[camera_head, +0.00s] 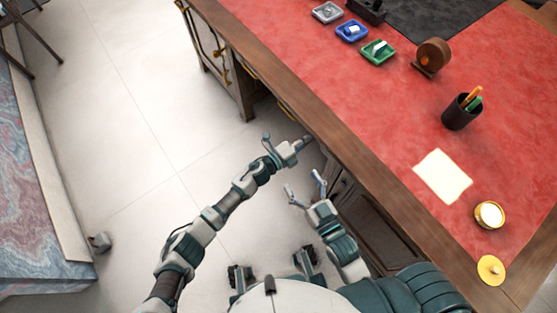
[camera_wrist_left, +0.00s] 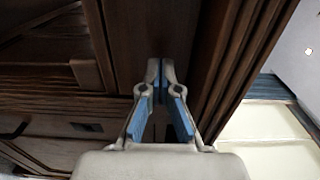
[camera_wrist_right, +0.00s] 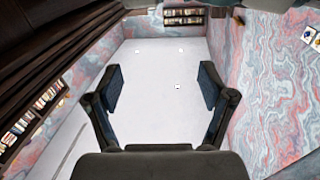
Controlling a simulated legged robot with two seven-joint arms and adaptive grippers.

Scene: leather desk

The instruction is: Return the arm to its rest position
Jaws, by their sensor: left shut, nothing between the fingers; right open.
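My left arm comes in from the left in the head view. Its gripper (camera_head: 307,139) is by the wooden edge of the desk. In the left wrist view the left gripper (camera_wrist_left: 159,70) is shut and empty, close to dark wood panels; whether it touches them I cannot tell. My right gripper (camera_head: 304,180) is lower in the head view, beside the desk's front. In the right wrist view the right gripper (camera_wrist_right: 160,75) is open and empty, its fingers wide apart.
The desk (camera_head: 330,80) has a red leather top. On it are a green tray (camera_head: 378,52), a blue tray (camera_head: 352,31), a grey tray (camera_head: 327,12), a pen cup (camera_head: 461,112), a paper sheet (camera_head: 442,176) and a yellow-rimmed round container (camera_head: 489,215). Open floor (camera_head: 130,130) lies left.

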